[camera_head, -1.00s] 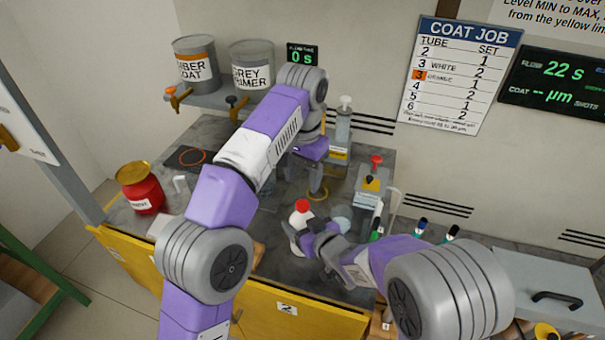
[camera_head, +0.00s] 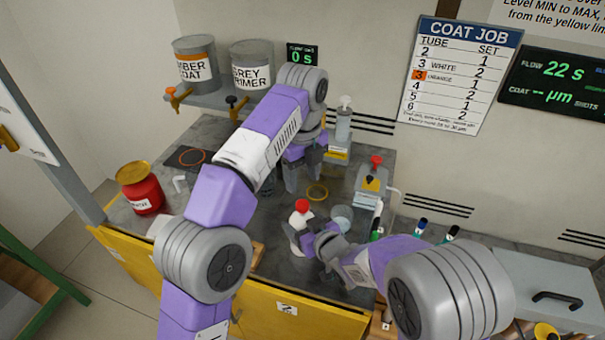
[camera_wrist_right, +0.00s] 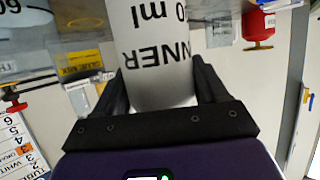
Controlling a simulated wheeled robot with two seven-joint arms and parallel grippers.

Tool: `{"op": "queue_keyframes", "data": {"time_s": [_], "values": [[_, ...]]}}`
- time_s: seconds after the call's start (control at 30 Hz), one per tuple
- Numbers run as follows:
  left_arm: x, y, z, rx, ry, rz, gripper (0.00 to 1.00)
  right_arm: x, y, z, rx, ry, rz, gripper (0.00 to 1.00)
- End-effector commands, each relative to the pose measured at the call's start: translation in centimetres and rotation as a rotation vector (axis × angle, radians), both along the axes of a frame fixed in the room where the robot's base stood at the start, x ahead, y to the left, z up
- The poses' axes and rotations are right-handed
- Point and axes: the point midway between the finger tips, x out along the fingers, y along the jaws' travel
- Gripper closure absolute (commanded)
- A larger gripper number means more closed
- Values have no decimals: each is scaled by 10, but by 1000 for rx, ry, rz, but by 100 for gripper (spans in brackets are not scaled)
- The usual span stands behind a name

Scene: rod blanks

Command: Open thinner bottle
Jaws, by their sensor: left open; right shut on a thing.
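The white thinner bottle (camera_head: 297,222) with its red cap (camera_head: 302,206) stands near the front middle of the grey bench. The cap is on it. My right gripper (camera_head: 312,240) is shut on the bottle's body from the right. In the right wrist view, the white bottle (camera_wrist_right: 158,45) with its upside-down black lettering sits between both fingers; its cap is out of that view. My left gripper (camera_head: 300,183) is open above the bench, pointing down, behind the cap and apart from it. Its fingers are partly hidden by my own arm.
A red-topped device (camera_head: 372,185) is farther right. A red jar (camera_head: 139,190) stands at the left. Paint cans (camera_head: 251,68) are on the back shelf.

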Motion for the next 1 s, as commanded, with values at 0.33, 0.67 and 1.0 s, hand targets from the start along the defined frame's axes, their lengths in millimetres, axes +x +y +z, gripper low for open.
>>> {"op": "queue_keyframes", "data": {"time_s": [0.33,0.67,1.0], "values": [[0,0,0,0,0,-498,46,0,0,0,0,0,0,100],[0,0,-11,1,2,-588,46,0,0,0,0,0,0,100],[-1,0,-54,0,3,-586,46,0,0,0,0,0,0,100]]}}
